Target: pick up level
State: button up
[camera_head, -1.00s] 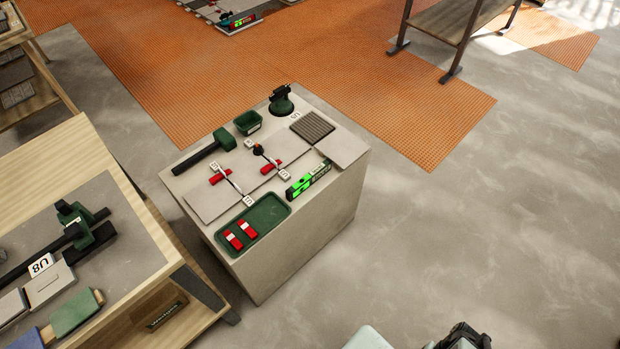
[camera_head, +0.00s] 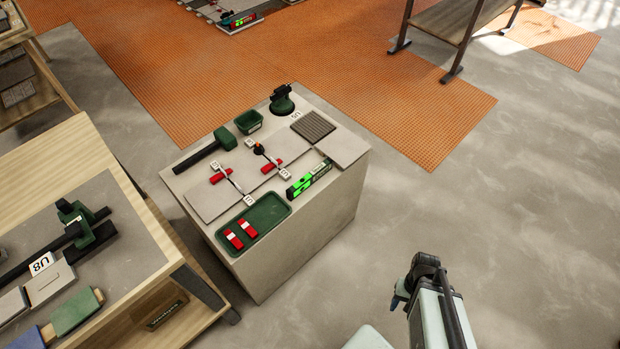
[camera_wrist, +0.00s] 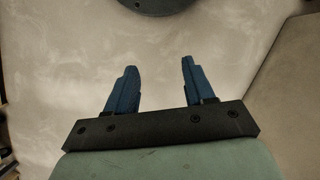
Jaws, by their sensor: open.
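The level (camera_head: 309,179) is a bright green and black bar. It lies on the grey block-shaped stand, near its front right edge, right of the green tray. My gripper (camera_wrist: 155,85) shows in the wrist view as two blue fingers, apart, with nothing between them. In the head view my arm is at the lower right, over bare floor, clear of the stand and well to the right of and below the level. The level cannot be made out in the wrist view.
The stand (camera_head: 290,259) also bears a green tray (camera_head: 275,208) with red pieces, a black-handled mallet (camera_head: 203,155), a green box (camera_head: 248,121), a suction cup (camera_head: 282,100) and tiles with red wedges. A wooden bench (camera_head: 141,219) stands at left. Floor right of the stand is free.

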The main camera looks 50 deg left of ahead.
jog(key=w+a+r+n+t, duration=0.1)
jog(key=a+r, duration=0.2)
jog(key=a, duration=0.5)
jog(key=w+a+r+n+t+y, duration=0.1)
jog(key=w+a+r+n, duration=0.15)
jog(key=a, duration=0.55)
jog(key=w+a+r+n+t, duration=0.1)
jog(key=a+r, duration=0.3)
jog(key=a, duration=0.4)
jog(key=s+a+r+t+y, duration=0.1)
jog(key=s+a+r, duration=0.1)
jog(key=a+r, duration=0.8)
jog(key=s+a+r+y, duration=0.15)
jog(key=a+r, duration=0.45)
jog(key=a, duration=0.7)
jog(key=m+h, duration=0.2)
jog(key=m, duration=0.8)
send_over(298, 184)
jog(key=f, duration=0.5)
jog(key=shift+w+a+f, duration=0.15)
jog(key=shift+a+f, duration=0.05)
jog(key=shift+f, duration=0.05)
jog(key=shift+d+f, duration=0.2)
jog(key=shift+f, duration=2.5)
jog(key=shift+f, duration=0.25)
jog(key=shift+c, duration=0.4)
